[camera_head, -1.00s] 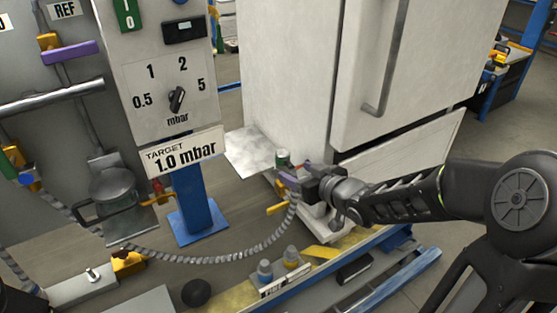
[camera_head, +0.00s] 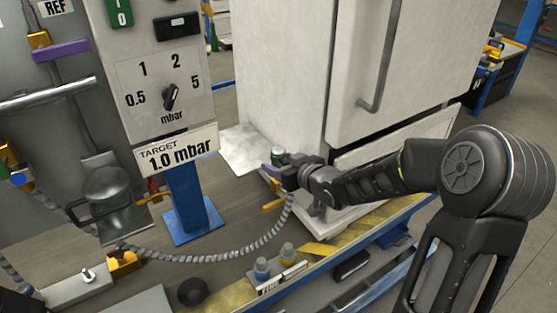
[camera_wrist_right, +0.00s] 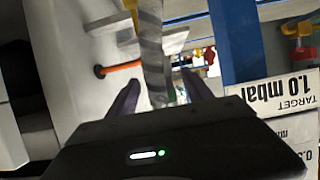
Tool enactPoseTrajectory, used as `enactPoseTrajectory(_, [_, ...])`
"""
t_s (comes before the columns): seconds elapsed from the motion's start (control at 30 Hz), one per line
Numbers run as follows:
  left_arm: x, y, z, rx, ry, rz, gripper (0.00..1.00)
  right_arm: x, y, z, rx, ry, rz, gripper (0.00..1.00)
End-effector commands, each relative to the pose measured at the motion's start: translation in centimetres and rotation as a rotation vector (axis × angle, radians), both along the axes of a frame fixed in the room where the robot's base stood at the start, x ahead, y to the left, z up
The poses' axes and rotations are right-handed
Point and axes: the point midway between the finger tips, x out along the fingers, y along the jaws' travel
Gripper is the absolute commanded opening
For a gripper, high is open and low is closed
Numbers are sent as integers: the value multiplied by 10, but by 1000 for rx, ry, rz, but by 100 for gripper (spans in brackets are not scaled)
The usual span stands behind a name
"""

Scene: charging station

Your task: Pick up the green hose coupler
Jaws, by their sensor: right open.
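The green hose coupler (camera_head: 278,153) is a small green and pale piece at the front left of the white cabinet in the head view. A grey ribbed hose (camera_head: 220,256) runs from beside it down and left across the floor. My right gripper (camera_head: 277,168) is open just below and in front of the coupler, partly covering it. In the right wrist view the two fingers (camera_wrist_right: 160,92) stand apart with the grey hose (camera_wrist_right: 150,50) passing between them or beyond them. I cannot tell whether they touch it. My left gripper is not clearly seen.
The white cabinet (camera_head: 290,80) stands right behind the coupler. The panel with the 1.0 mbar sign (camera_head: 176,152) and its blue post (camera_head: 188,195) are to the left. Yellow handles (camera_head: 273,206) sit below the gripper.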

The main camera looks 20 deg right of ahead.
Motion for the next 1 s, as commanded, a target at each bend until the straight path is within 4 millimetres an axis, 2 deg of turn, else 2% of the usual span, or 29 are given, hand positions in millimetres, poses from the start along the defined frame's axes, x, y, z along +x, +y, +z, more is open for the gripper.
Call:
enactPoseTrajectory(0.17, [0,0,0,0,0,0,36,13,2,-6,2,1,-1,59])
enactPoseTrajectory(0.73, [0,0,0,0,0,0,36,13,1,-5,1,0,-2,59])
enactPoseTrajectory(1.0, [0,0,0,0,0,0,36,12,1,-5,1,0,-2,37])
